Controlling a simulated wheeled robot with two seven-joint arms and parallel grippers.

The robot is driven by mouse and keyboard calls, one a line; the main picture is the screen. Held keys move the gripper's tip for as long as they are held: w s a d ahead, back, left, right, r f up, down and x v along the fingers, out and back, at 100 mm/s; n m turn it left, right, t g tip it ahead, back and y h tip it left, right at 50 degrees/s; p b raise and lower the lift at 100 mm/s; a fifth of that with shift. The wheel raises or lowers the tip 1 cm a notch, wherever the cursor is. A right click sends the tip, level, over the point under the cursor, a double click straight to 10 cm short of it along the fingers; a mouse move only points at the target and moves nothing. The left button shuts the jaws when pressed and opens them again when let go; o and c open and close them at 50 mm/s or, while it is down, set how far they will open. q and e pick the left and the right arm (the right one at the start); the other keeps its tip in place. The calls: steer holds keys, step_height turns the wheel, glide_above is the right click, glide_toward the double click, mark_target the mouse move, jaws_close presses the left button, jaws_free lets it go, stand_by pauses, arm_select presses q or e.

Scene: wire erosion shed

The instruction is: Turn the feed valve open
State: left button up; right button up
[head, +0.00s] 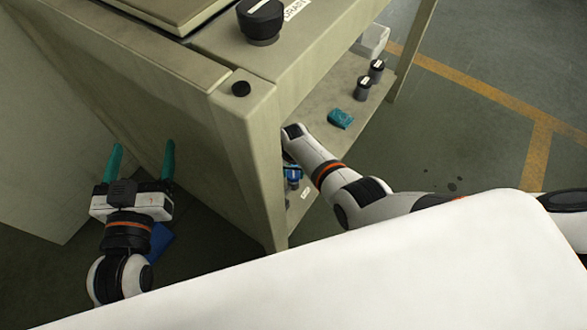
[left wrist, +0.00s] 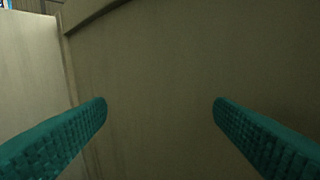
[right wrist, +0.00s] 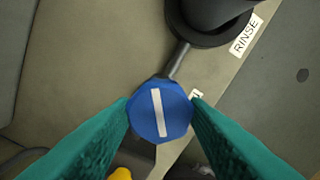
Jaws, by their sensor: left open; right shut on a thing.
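A blue faceted knob (right wrist: 174,114) with a white bar shows in the right wrist view. My right gripper (right wrist: 160,108) is shut on it, a finger on either side. A grey rod runs from the knob to a round black part (right wrist: 212,12) by a label reading RINSE. A label beside the blue knob is mostly hidden, so I cannot tell whether this is the feed valve. In the head view a cabinet post hides my right fingers. My left gripper (head: 143,147) is open and empty before the cabinet side; its fingers also show in the left wrist view (left wrist: 160,103).
The beige cabinet (head: 160,110) stands between my grippers. A black knob (head: 261,20) with a label reading DRAIN is on top. On the lower shelf lie a teal cloth-like item (head: 340,118) and two dark knobs (head: 363,88). Floor at the right is clear.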

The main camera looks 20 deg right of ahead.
steer(key=n, duration=0.3)
steer(key=shift+p, duration=0.3)
steer(key=shift+n, duration=2.1)
arm_select(q)
steer(key=shift+s+a+f+g+y+p, duration=0.1)
steer(key=shift+s+a+f+g+y, duration=0.15)
steer(key=shift+f+g, duration=0.55)
steer(key=shift+s+a+f+g+y+p, duration=0.2)
steer(key=shift+s+f+g, duration=0.3)
steer(key=shift+f, duration=0.55)
steer(key=shift+s+a+f+g+y+p, duration=0.1)
steer(key=shift+s+a+f+g+y, duration=0.1)
steer(key=shift+f+g, duration=0.65)
arm_select(e)
steer(key=shift+n, duration=1.6)
arm_select(q)
steer(key=shift+f, duration=0.15)
arm_select(e)
steer(key=o, duration=1)
arm_select(q)
steer(key=shift+s+a, duration=0.1)
arm_select(e)
steer(key=shift+r, duration=0.1)
